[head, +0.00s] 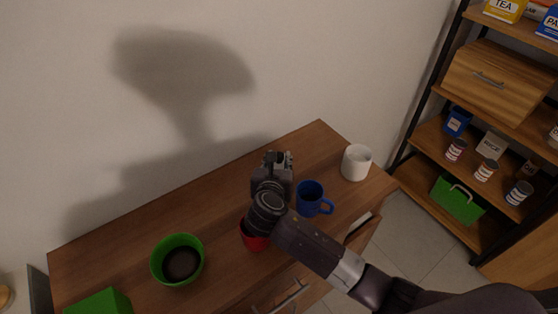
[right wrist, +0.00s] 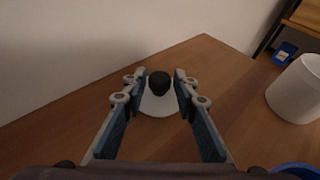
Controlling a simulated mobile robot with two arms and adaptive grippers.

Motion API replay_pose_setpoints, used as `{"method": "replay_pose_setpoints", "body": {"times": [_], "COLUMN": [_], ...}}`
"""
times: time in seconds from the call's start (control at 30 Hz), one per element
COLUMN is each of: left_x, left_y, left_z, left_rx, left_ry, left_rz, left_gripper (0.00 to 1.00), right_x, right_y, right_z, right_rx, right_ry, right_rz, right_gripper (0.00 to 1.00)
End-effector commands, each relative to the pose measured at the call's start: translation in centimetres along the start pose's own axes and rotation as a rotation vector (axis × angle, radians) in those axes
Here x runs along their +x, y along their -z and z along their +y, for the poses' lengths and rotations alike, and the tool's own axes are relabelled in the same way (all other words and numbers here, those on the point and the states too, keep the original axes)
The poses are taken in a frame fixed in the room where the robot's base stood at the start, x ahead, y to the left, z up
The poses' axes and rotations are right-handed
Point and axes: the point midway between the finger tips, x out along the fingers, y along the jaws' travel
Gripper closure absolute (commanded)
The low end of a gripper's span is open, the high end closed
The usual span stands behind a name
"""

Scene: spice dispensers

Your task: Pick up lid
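The lid (right wrist: 158,103), a pale dome with a dark round knob, sits on the wooden table and shows in the right wrist view. My right gripper (right wrist: 157,78) is open, with one finger on each side of the lid and a gap between the fingers and the knob. In the head view my right gripper (head: 278,157) reaches down over the back of the table and hides the lid. My left gripper is in neither view.
On the table (head: 130,227) stand a blue mug (head: 309,197), a white cup (head: 356,162), a red cup (head: 252,240) partly behind my arm, a green bowl (head: 158,262) and a green box (head: 100,304). A wall is behind. A shelf unit (head: 512,131) stands right.

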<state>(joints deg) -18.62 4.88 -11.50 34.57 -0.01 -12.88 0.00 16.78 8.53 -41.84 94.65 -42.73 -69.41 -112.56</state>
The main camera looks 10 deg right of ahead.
Motion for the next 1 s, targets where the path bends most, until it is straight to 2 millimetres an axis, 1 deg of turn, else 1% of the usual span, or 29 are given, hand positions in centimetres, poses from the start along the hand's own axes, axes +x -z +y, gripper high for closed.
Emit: {"method": "replay_pose_setpoints", "body": {"times": [0.07,0.17,0.3,0.4,0.47,0.6,0.7,0.83,1.0], "left_x": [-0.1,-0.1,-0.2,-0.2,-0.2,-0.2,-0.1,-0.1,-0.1], "left_y": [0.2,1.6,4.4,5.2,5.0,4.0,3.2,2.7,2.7], "left_z": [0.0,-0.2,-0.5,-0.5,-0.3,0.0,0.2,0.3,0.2], "left_rx": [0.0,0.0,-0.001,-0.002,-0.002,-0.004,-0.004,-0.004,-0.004], "left_ry": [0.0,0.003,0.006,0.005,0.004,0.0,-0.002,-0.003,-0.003], "left_rz": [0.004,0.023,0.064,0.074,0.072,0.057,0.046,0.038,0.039], "left_gripper": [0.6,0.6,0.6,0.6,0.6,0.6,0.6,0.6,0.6], "right_x": [0.9,1.5,2.2,3.5,4.4,6.2,7.1,7.5,7.5], "right_y": [-0.1,-0.1,-0.1,-0.1,-0.2,-0.1,-0.1,-0.1,-0.1], "right_z": [0.0,0.1,0.0,0.0,0.0,0.0,0.0,0.1,0.0], "right_rx": [-0.001,0.0,0.0,-0.001,-0.002,-0.001,-0.002,-0.001,0.0], "right_ry": [0.001,-0.001,0.0,0.002,0.002,0.001,0.001,-0.001,-0.001], "right_rz": [-0.002,-0.002,-0.001,-0.001,-0.002,-0.001,-0.001,-0.001,-0.001], "right_gripper": [0.73,0.73,0.73,0.73,0.73,0.73,0.73,0.73,0.73]}}
